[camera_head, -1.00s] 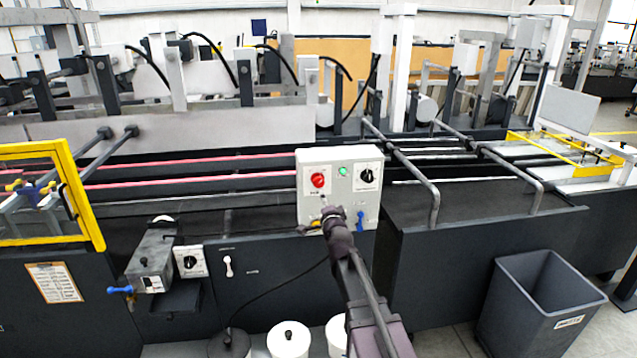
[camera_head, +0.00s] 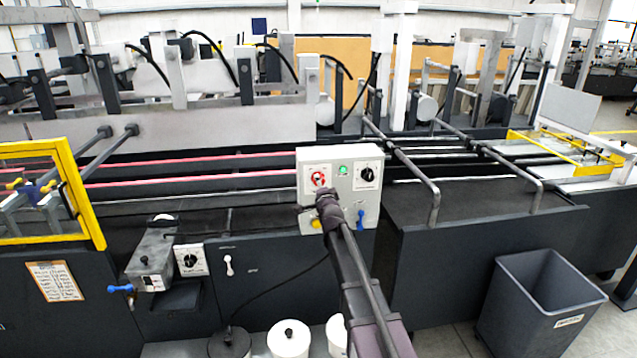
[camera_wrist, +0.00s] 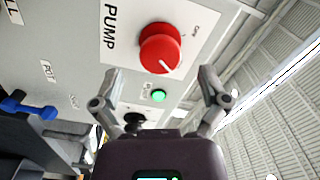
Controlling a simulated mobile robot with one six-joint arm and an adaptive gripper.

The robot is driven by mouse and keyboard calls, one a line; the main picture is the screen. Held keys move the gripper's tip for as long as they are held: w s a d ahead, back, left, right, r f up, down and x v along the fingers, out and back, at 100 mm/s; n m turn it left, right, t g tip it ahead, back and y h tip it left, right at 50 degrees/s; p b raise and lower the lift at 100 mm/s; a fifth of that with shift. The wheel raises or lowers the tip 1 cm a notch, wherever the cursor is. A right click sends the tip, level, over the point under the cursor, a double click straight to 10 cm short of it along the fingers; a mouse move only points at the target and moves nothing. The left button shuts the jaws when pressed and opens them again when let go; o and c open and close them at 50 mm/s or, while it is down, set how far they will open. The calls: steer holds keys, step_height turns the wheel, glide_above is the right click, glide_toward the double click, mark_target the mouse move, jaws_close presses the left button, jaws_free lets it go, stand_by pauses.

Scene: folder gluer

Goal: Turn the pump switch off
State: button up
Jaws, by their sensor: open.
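The pump switch (camera_head: 319,174) is a red knob on a white plate, on the left of the light grey control box (camera_head: 344,158). In the wrist view the red knob (camera_wrist: 160,48), with a white mark, sits beside the label "PUMP" (camera_wrist: 110,25). My gripper (camera_head: 318,188) is in front of the box, just below the knob, and its fingers partly cover the knob in the head view. In the wrist view my gripper (camera_wrist: 160,74) is open and empty. The knob lies ahead of the fingertips, between their lines; whether they touch it is unclear.
A green light (camera_head: 343,169) and a black knob (camera_head: 367,175) are right of the pump switch. A blue lever (camera_head: 361,220) and a yellow part (camera_head: 316,223) sit lower on the box. Machine rails (camera_head: 425,185) run at right. A grey bin (camera_head: 545,300) stands on the floor.

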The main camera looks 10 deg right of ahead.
steer(key=shift+w, duration=1.8)
steer(key=c, duration=1.2)
